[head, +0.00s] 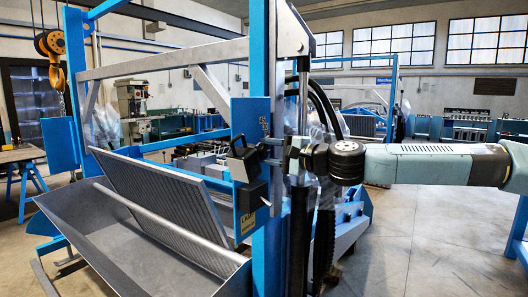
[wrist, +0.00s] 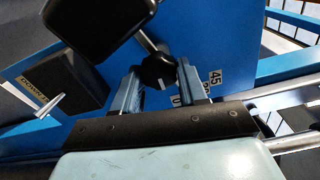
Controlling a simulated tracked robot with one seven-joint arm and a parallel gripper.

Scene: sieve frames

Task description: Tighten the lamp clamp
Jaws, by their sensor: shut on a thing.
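The lamp clamp's black round knob (wrist: 158,71) with a white mark sits between my fingers in the wrist view. My gripper (wrist: 158,80) is shut on this knob; its fingers stand on either side. A metal rod runs from the knob to a black lamp head (wrist: 95,22). In the head view, the lamp head (head: 243,161) stands at the blue panel (head: 238,112), and my gripper (head: 273,160) reaches it from the right. The knob is hard to make out there. Angle labels, one reading 45 (wrist: 215,77), lie beside my right finger.
A black box (wrist: 65,82) with a metal lever (wrist: 48,105) is on the panel below the lamp. A blue post (head: 269,250) and dark hoses (head: 326,200) stand close to my wrist. A grey sieve trough (head: 130,250) is at left. The floor at right is clear.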

